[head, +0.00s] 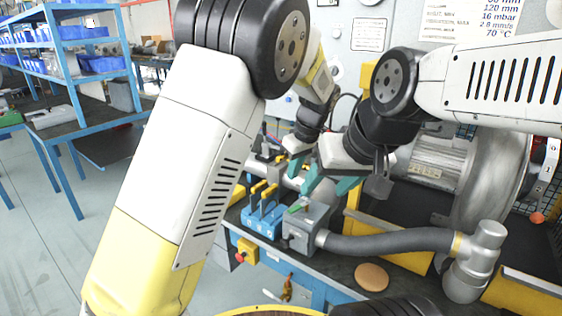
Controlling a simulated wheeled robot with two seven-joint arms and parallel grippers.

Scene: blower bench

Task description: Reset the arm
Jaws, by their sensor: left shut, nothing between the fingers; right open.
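My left arm rises from the lower left, bends at the top, and its wrist comes down to the bench middle. My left gripper (301,178) has teal fingers and is shut with nothing seen in it. It is above and behind a grey box (311,228) on the bench. My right arm comes in from the right. My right gripper (328,190) is open and empty, its teal fingers spread just above the grey box. The two grippers are close together and overlap in the picture, so I cannot tell the gap between them.
A blue holder (263,220) with yellow-handled tools is left of the box. A grey hose (392,241) runs right to a metal pipe fitting (474,264). A large blower (490,180) stands behind my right arm. A tan disc (371,277) lies in front. Blue shelves (62,44) stand left beyond open floor.

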